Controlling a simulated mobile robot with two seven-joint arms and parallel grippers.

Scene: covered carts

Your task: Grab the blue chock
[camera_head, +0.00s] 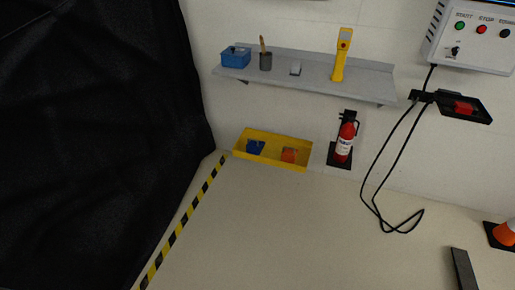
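The blue chock (256,147) lies in the left part of a shallow yellow tray (271,164) on the floor against the wall. An orange chock (289,155) lies in the same tray to its right, apart from it. Neither of my grippers shows in the head view.
A grey wall shelf (310,74) above the tray holds a blue box, a cup, a small grey item and a yellow device. A fire extinguisher (345,141) stands right of the tray. A black cover (90,140) fills the left; black cables hang right. The middle floor is clear.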

